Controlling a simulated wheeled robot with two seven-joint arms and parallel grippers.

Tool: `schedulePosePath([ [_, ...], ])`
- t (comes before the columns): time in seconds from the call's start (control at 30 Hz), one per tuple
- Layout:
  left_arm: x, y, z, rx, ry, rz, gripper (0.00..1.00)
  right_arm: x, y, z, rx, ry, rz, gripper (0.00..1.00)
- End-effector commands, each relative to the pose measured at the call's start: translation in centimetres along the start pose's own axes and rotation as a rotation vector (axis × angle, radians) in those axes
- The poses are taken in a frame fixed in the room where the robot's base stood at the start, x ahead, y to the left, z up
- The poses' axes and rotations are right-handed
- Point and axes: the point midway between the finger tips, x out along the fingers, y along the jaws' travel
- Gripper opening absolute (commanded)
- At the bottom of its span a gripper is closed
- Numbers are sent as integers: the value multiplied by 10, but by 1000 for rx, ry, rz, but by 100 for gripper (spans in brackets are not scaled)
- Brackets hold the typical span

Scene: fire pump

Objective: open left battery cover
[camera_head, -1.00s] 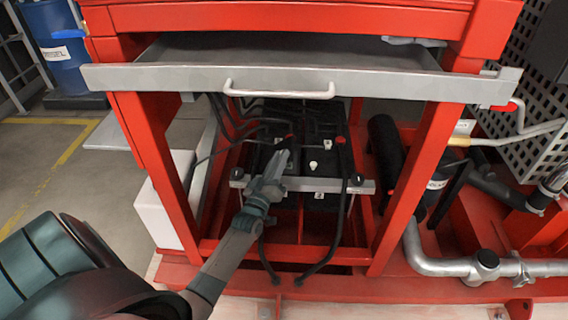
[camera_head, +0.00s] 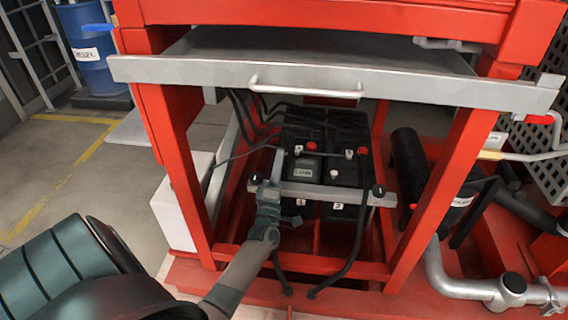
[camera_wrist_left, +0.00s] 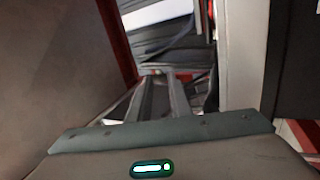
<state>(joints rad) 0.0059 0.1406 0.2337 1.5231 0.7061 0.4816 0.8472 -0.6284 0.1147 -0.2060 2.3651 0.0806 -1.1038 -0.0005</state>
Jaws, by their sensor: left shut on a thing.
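Two black batteries sit side by side in the red frame under the grey drawer; the left battery (camera_head: 304,167) has a pale label and a red cap, and the right battery (camera_head: 348,130) has white and red caps. I cannot pick out the left battery cover as a separate part. My left gripper (camera_head: 277,166) is at the left battery's left front edge, just above the clamp bar. In the wrist view its two fingers (camera_wrist_left: 160,97) are close together, pointing at dark surfaces. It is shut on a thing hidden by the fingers. My right gripper is not in view.
A grey clamp bar (camera_head: 325,193) with black knobs crosses the battery fronts. The grey drawer (camera_head: 330,82) with its handle (camera_head: 305,91) overhangs them. Red uprights (camera_head: 440,165) flank the opening. Black cables (camera_head: 358,235) hang in front, and a white box (camera_head: 180,210) stands left.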

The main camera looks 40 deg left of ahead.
Motion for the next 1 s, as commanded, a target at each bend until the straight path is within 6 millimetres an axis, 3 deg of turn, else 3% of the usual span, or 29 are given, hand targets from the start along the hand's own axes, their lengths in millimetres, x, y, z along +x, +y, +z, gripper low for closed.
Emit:
schedulePosePath([
  [0.6, -1, -2, -5, -58, 24, -2, 0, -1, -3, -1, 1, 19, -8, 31],
  [0.63, -1, -2, -5, -58, 24, -2, 20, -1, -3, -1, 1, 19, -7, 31],
  [0.7, -1, -2, -5, -58, 24, -2, 36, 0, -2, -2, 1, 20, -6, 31],
  [1.0, -1, -2, -5, -58, 24, -1, 36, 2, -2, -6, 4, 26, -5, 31],
])
